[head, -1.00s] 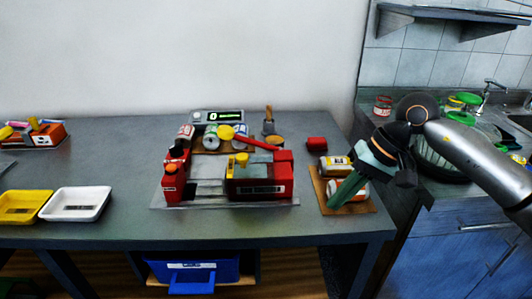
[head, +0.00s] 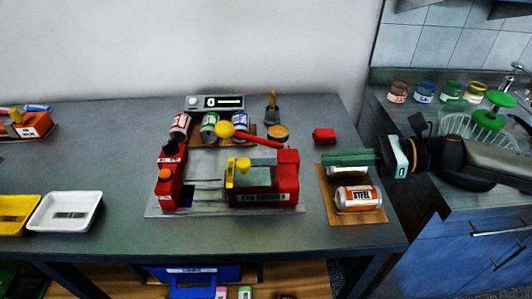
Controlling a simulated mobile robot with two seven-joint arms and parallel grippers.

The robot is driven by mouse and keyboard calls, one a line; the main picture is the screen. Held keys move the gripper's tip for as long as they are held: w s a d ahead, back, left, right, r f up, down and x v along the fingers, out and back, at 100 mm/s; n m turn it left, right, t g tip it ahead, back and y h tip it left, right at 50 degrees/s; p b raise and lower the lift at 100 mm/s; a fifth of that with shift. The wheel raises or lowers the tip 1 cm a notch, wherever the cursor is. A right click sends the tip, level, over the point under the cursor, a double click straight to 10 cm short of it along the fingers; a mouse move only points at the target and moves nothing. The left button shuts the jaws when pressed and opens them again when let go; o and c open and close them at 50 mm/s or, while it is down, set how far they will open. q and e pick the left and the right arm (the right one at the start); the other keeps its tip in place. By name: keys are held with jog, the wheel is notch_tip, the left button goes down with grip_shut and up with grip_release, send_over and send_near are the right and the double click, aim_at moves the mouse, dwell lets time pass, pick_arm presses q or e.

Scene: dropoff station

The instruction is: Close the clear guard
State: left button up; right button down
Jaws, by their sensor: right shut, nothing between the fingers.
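A red machine (head: 288,180) stands on a pale base plate (head: 215,212) in the middle of the table. A red lever with a yellow ball (head: 225,129) reaches left across its back. A smaller yellow knob (head: 243,165) sits on its front part. A pale, see-through-looking area (head: 205,165) lies between the red blocks; I cannot clearly make out the guard's edges or its position. My right gripper (head: 326,158) is shut and empty, with green fingers pointing left. It is right of the machine, apart from it, and partly covers a can. My left gripper is not in view.
A "STEEL" can (head: 358,199) and another can (head: 347,171) lie on a brown board (head: 372,217) by my right gripper. A red block (head: 324,136) is behind. Several cans and a display (head: 215,102) stand behind the machine. A white tray (head: 65,211) is left.

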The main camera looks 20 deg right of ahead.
jog(key=p, duration=0.4)
send_near(249, 163)
jog(key=x, duration=0.5)
jog(key=shift+w+a, duration=0.15)
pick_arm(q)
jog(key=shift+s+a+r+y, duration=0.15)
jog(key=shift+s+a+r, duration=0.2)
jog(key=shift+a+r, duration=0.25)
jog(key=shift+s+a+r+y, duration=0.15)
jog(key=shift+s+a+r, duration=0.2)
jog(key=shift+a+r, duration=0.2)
pick_arm(e)
jog(key=shift+w+a+f, duration=0.25)
jog(key=shift+w+a, duration=0.05)
jog(key=shift+a, duration=0.35)
